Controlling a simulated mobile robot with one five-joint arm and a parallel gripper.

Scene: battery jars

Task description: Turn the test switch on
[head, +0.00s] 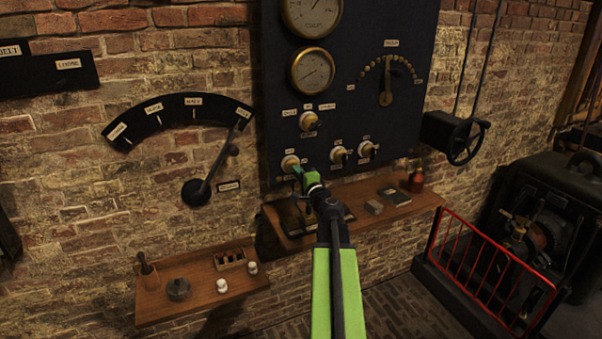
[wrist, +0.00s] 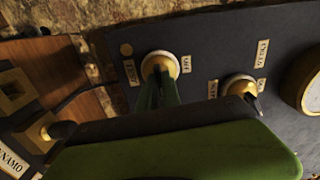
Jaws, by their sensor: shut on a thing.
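The test switch (head: 290,162) is a round brass-and-white knob at the lower left of the dark panel (head: 350,110). In the wrist view the switch (wrist: 160,63) has two small labels beside it, one seeming to read TEST and the other OFF. My gripper (head: 297,170) reaches up to it, and its green fingers (wrist: 158,88) are shut on the switch's handle. The fingers hide the handle, so I cannot tell which way it points.
A similar switch (wrist: 238,88) sits close to the right of my fingers. Other switches (head: 340,154) and gauges (head: 312,70) are on the panel. A wooden shelf (head: 350,215) juts out below. A lever (head: 212,170) is on the brick wall at left, and a red railing (head: 490,265) stands at right.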

